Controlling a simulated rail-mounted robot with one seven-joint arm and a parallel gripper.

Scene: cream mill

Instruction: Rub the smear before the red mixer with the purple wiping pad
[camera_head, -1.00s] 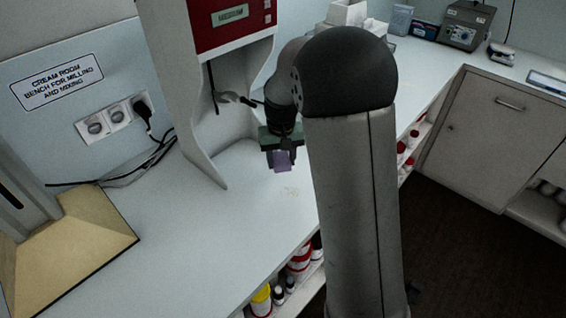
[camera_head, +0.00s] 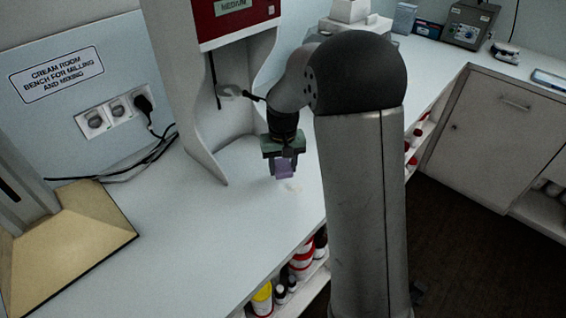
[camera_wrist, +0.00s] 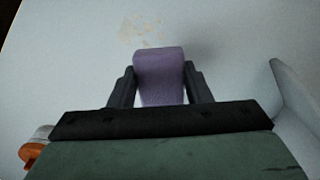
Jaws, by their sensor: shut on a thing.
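My gripper (camera_head: 284,164) is shut on the purple wiping pad (camera_head: 285,171) and points down over the white bench, in front of the red mixer (camera_head: 235,18). In the wrist view the pad (camera_wrist: 160,68) sits between the two dark fingers of my gripper (camera_wrist: 161,84). The smear (camera_head: 293,187) is a faint tan patch on the bench just beyond the pad, toward the front edge. It also shows in the wrist view (camera_wrist: 140,30) as pale spots past the pad's tip. Whether the pad touches the bench is hard to tell.
The mixer's pale side panel (camera_head: 195,130) stands left of my gripper. Bottles (camera_head: 300,262) stand on the shelf under the bench. The bench between board and smear is clear.

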